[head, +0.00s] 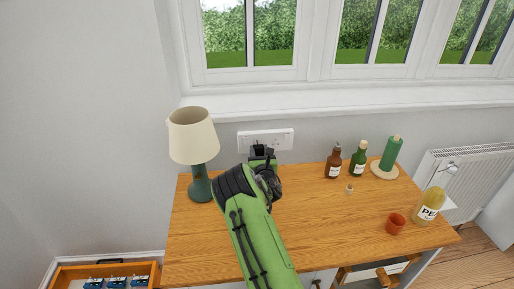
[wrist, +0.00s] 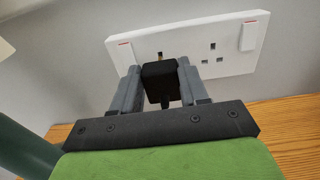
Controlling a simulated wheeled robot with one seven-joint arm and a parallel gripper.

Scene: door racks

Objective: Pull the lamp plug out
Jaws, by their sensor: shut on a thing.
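The black lamp plug (wrist: 158,82) is between the two grey fingers of my gripper (wrist: 160,76) in the wrist view, and the fingers are shut on it. It is in front of the left outlet of the white double wall socket (wrist: 225,42). A dark socket slot shows just above the plug; whether its pins are still in the outlet is hidden. In the head view my gripper (head: 262,152) is at the lower edge of the socket (head: 277,138). The lamp (head: 194,138), with a cream shade and dark green base, stands upright left of my arm.
A wooden drawer (head: 70,272) is at lower left.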

